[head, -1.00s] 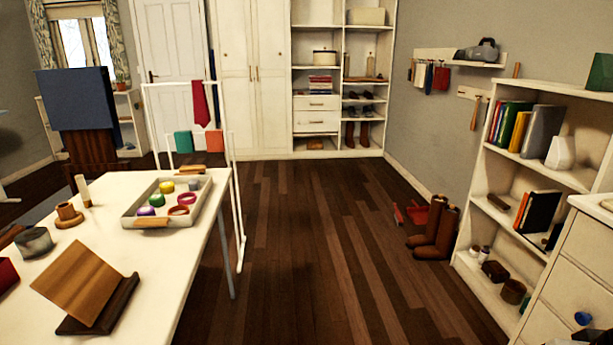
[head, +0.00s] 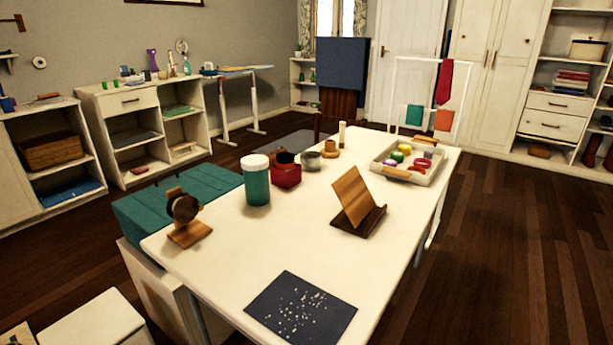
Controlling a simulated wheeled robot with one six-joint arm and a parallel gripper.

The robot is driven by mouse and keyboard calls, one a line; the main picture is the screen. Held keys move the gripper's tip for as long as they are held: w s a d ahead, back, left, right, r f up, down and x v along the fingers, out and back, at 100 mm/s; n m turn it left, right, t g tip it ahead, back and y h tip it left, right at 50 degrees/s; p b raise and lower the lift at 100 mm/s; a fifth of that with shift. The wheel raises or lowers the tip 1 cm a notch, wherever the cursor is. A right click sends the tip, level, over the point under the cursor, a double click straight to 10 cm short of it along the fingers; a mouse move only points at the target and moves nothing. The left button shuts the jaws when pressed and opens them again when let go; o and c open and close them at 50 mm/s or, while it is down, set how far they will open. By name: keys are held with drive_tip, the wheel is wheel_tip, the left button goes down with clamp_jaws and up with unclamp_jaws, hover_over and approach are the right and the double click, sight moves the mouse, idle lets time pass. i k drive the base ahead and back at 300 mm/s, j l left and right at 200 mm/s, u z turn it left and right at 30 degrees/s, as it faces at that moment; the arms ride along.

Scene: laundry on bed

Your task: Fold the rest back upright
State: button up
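A wooden rest stands on the white table in the head view, right of the table's middle. Its lighter brown panel (head: 353,196) is tilted, with its top leaning toward the left. I cannot see the hinge between panel and base. My gripper is not in view, and nothing touches the rest.
The white table (head: 240,257) also holds a dark speckled mat (head: 300,307), a watch on a wooden stand (head: 187,220), a teal jar (head: 256,183), a red box (head: 286,175) and a tray of small pots (head: 391,173). Dark floor (head: 500,240) is clear at right.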

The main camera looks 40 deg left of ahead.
sight(351, 190)
drive_tip(key=k+j+u, duration=0.1)
drive_tip(key=u, duration=0.35)
drive_tip(key=j+u, duration=0.1)
drive_tip(key=u, duration=0.3)
drive_tip(key=k+j+u, duration=0.1)
drive_tip(key=u, duration=0.35)
drive_tip(key=z, duration=0.5)
drive_tip(key=i+z, duration=0.1)
drive_tip(key=z, duration=0.35)
drive_tip(key=l+z, duration=0.1)
drive_tip(key=z, duration=0.4)
drive_tip(key=i+z, duration=0.1)
drive_tip(key=z, duration=0.35)
drive_tip(key=j+z, duration=0.1)
drive_tip(key=z, duration=0.4)
drive_tip(key=i+j, duration=0.15)
drive_tip(key=j+u, duration=0.1)
drive_tip(key=u, duration=0.3)
drive_tip(key=i+u, duration=0.1)
drive_tip(key=u, duration=0.3)
drive_tip(key=j+u, duration=0.15)
drive_tip(key=u, duration=0.2)
drive_tip(key=i+u, duration=0.1)
drive_tip(key=u, duration=0.3)
